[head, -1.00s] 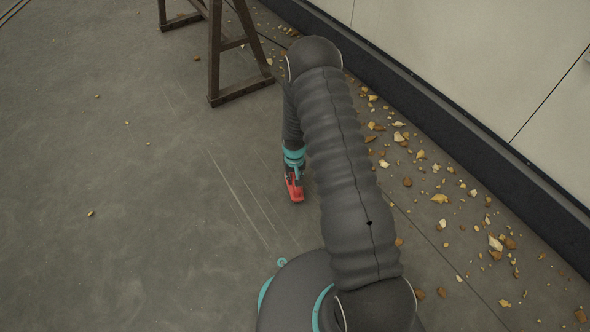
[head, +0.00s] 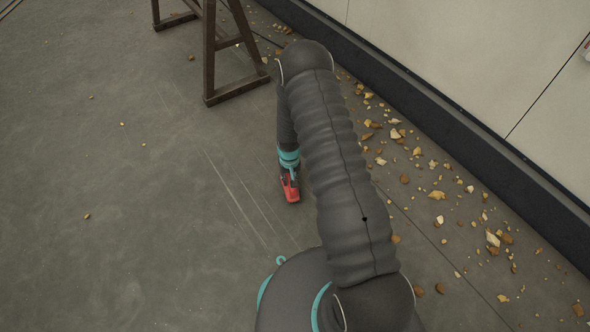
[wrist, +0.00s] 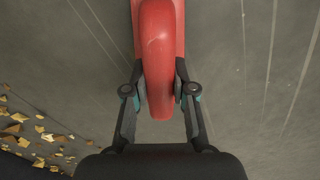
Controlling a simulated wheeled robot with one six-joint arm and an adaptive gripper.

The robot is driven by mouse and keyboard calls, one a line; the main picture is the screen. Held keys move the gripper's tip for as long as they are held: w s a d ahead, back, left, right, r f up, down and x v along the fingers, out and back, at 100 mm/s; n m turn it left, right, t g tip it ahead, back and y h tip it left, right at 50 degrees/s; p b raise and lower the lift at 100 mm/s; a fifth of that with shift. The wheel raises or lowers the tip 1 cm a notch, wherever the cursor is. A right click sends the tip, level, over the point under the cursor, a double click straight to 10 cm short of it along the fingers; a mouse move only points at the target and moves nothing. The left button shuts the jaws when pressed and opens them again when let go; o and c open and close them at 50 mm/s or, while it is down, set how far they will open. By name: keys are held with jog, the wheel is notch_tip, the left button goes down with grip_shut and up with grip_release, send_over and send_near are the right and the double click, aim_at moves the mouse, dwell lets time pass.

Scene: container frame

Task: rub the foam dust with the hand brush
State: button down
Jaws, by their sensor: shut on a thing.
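My gripper (wrist: 160,98) is shut on a red hand brush (wrist: 162,40), with one dark finger on each side of the handle in the wrist view. In the head view the red brush (head: 291,190) shows below my wrist, close over the grey floor. Its bristles are hidden, and I cannot tell whether it touches the floor. Foam dust, as yellow and brown crumbs (head: 437,195), lies scattered along the wall to the right of my arm. Some crumbs (wrist: 40,128) also show at the left of the wrist view, apart from the brush.
A dark wooden trestle (head: 232,92) stands at the top of the head view. A pale panelled wall (head: 450,50) with a dark base strip (head: 460,130) runs along the right. The grey floor (head: 120,240) at the left is open, with a few small crumbs and pale scratches.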

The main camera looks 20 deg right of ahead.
jog(key=shift+s+d+r, duration=0.15)
jog(key=shift+s+r, duration=0.1)
jog(key=shift+r, duration=0.05)
jog(key=shift+w+a+r+p, duration=0.15)
jog(key=shift+r+p, duration=0.1)
jog(key=shift+r, duration=0.2)
jog(key=shift+s+a+r+p, duration=0.1)
jog(key=shift+r+p, duration=0.1)
jog(key=shift+r, duration=0.25)
jog(key=shift+d+r+p, duration=0.2)
jog(key=shift+r+p, duration=0.1)
jog(key=shift+r, duration=0.25)
jog(key=shift+d+r+p, duration=0.2)
jog(key=shift+r+p, duration=0.05)
jog(key=shift+r, duration=0.25)
jog(key=shift+r+p, duration=0.85)
jog(key=shift+r, duration=0.95)
